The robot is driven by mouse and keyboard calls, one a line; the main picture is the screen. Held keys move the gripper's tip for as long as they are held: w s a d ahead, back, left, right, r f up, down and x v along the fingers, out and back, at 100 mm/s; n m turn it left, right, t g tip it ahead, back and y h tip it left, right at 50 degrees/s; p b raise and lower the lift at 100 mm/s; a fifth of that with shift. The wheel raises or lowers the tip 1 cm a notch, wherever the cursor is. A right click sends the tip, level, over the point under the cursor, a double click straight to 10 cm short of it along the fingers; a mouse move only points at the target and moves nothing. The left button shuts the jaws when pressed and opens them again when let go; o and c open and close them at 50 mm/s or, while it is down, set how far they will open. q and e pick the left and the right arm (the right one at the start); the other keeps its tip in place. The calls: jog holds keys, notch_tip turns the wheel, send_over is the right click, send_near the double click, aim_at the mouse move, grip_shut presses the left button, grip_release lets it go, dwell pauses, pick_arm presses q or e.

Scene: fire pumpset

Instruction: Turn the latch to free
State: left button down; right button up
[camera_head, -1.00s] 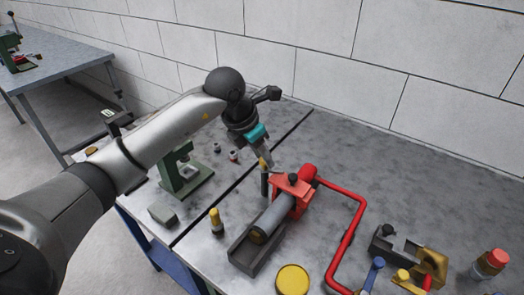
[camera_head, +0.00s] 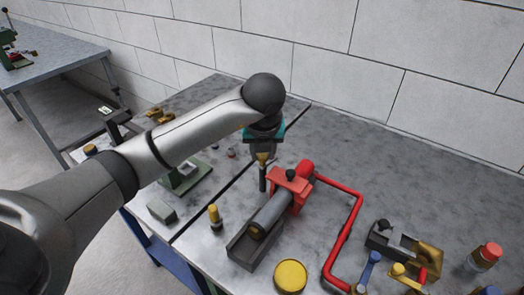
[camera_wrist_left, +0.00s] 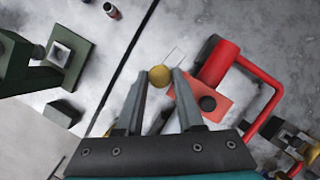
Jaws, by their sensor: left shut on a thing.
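The latch looks like a slim dark upright post (camera_head: 263,180) with a yellow round knob on top, standing beside the left edge of the red block (camera_head: 290,180) of the pump. My left gripper (camera_head: 262,158) points down at the top of the post. In the left wrist view the yellow knob (camera_wrist_left: 160,76) sits between my two fingertips, which are shut on it. The fingers partly hide the post below. Which way the latch is turned cannot be told. My right gripper is in neither view.
A grey cylinder (camera_head: 270,212) lies in a dark trough at the red block. A red pipe (camera_head: 352,220) bends along its right side. A yellow-topped peg (camera_head: 214,215) and yellow disc (camera_head: 290,275) stand nearby. A green press (camera_head: 183,180) is at left.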

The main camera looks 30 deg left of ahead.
pick_arm(q)
jog(key=shift+n+y, duration=0.3)
jog(key=shift+n, duration=0.6)
jog(key=c, duration=0.5)
grip_release()
jog(key=shift+g, duration=0.3)
jog(key=shift+c, duration=0.2)
jog(key=shift+s+d+r, duration=0.1)
jog(key=shift+d+r, duration=0.1)
jog(key=shift+r, duration=0.35)
jog(key=p+v, duration=0.5)
jog(key=v, duration=0.9)
jog(key=shift+s, duration=0.15)
